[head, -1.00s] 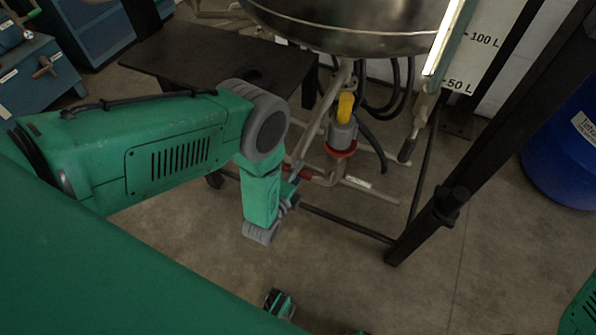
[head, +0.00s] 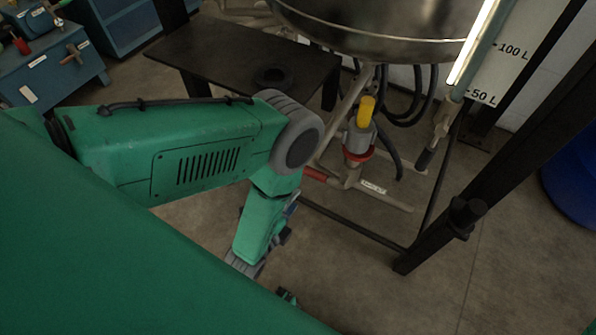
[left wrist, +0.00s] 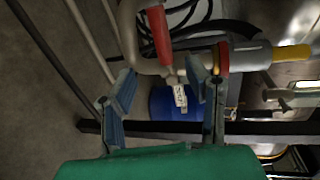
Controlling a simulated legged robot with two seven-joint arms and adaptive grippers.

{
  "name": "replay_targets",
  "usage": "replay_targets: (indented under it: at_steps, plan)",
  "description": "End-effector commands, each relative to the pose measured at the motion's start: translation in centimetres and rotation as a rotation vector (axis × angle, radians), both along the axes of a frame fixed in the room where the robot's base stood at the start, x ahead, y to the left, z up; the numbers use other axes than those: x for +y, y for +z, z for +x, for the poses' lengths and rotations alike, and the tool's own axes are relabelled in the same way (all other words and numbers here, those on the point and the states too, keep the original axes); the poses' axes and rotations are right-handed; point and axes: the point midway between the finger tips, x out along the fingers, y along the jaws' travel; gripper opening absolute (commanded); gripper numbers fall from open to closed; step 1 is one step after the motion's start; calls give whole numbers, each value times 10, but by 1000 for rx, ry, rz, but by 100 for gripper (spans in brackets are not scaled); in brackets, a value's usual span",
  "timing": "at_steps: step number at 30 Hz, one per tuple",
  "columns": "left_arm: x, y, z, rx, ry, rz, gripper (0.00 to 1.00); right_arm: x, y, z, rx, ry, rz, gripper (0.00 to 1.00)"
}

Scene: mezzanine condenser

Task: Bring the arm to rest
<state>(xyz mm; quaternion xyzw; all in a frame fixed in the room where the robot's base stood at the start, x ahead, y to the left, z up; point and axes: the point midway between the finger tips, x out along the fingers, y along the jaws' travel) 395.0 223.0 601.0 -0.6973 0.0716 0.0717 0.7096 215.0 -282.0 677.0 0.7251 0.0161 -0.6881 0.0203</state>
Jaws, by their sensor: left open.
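My left arm (head: 200,155) comes in from the left in the head view, bent at a grey elbow joint, with its forearm hanging down. Only a small part of my left gripper (head: 287,297) shows past my green body at the bottom. In the left wrist view the left gripper (left wrist: 163,78) has its two blue-grey fingers spread apart, with nothing seen held between them. The pipework with a red handle (left wrist: 158,33) lies beyond the fingertips. My right gripper is not in view.
A steel vessel (head: 385,25) stands above a valve with a yellow top (head: 366,108) and a red-handled pipe (head: 325,176). A black table (head: 220,55) is behind my elbow. A black frame post (head: 490,170) and a blue drum (head: 572,180) are on the right. Floor (head: 350,285) is clear in front.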

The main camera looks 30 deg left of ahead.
Motion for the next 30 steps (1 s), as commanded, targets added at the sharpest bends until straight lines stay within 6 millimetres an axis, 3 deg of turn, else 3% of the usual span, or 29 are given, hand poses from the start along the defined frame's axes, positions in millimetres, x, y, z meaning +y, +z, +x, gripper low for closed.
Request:
replay_targets:
  at_steps: [16,22,26,30]
  plan:
    - [1,0,0,7,3,-8,44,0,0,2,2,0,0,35]
    - [24,-3,1,235,104,-243,44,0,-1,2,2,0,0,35]
    - [47,2,-26,522,333,-547,44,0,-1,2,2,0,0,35]
    - [59,24,-83,787,682,-829,44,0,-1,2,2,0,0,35]
